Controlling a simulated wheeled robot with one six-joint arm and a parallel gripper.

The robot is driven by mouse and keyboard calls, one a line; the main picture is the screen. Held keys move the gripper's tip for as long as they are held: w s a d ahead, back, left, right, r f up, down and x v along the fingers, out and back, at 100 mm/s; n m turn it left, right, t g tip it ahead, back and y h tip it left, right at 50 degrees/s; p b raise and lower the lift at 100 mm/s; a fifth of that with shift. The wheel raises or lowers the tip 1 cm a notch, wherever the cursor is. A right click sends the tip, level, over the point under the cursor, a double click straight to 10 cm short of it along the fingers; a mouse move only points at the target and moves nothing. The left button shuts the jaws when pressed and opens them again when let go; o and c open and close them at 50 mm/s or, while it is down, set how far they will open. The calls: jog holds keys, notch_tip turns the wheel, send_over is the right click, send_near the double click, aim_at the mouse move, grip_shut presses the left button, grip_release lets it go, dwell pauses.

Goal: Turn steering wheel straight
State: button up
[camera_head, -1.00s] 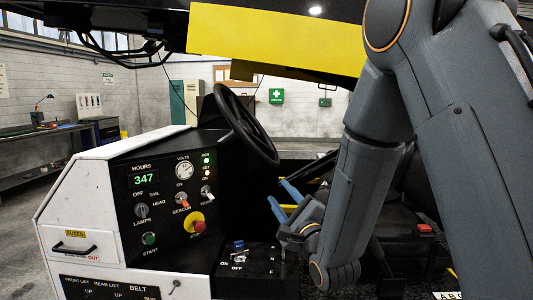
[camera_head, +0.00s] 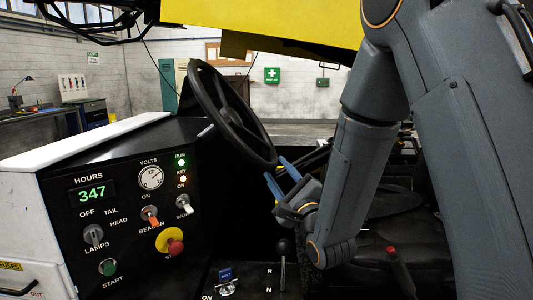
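The black steering wheel (camera_head: 232,117) stands steeply tilted behind the dark console, its rim seen at a slant, with a hub and spokes visible. I cannot tell its turn angle for sure. My gripper (camera_head: 274,166) has two blue fingers, which look spread apart with nothing between them. The fingertips are at the lower right end of the wheel's rim in the picture. I cannot tell whether they touch it. My grey arm comes down from the upper right.
The console (camera_head: 130,215) carries a red stop button (camera_head: 175,247), switches and a 347 hours display. A black-knobbed lever (camera_head: 283,250) stands below my gripper. A yellow panel (camera_head: 270,20) hangs overhead. A dark seat (camera_head: 410,215) lies at the right, behind my arm.

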jog(key=shift+w+a, duration=0.1)
jog(key=shift+w, duration=0.4)
jog(key=p+x, duration=0.2)
jog(key=x, duration=0.5)
jog(key=shift+a+p, duration=0.25)
jog(key=shift+p, duration=0.05)
jog(key=shift+w, duration=0.1)
grip_shut()
